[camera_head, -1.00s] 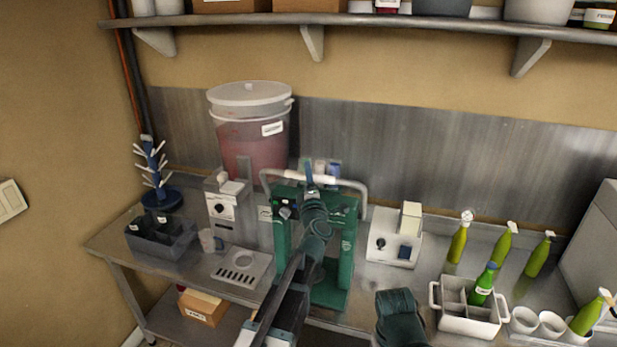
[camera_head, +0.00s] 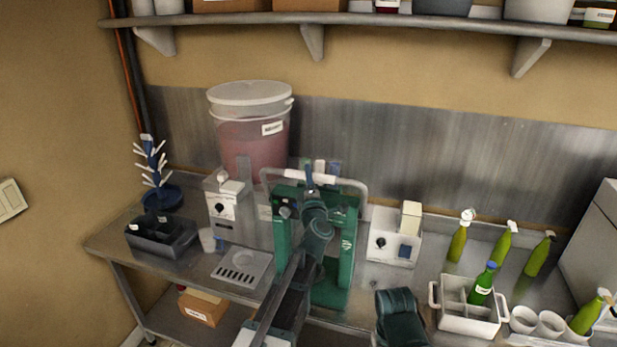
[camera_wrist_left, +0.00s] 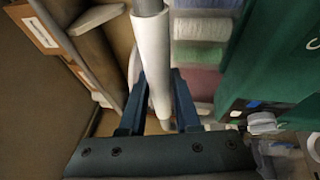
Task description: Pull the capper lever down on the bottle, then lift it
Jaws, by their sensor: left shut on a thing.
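The green bench capper (camera_head: 345,245) stands on the steel bench. Its grey U-shaped lever is raised, with a white grip (camera_head: 324,178) across the top. My left gripper (camera_head: 310,180) is shut on this white grip. In the left wrist view the two blue fingers (camera_wrist_left: 157,95) close on either side of the white grip (camera_wrist_left: 152,50). My left arm covers the middle of the capper, so I cannot see a bottle in it. My right gripper does not show.
A lidded bucket of red liquid (camera_head: 252,135) stands behind left. A white box device (camera_head: 393,238) is right of the capper. Further right are a white crate (camera_head: 467,320) with a green bottle and several other green bottles. A dark caddy (camera_head: 162,238) and bottle tree (camera_head: 155,175) are left.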

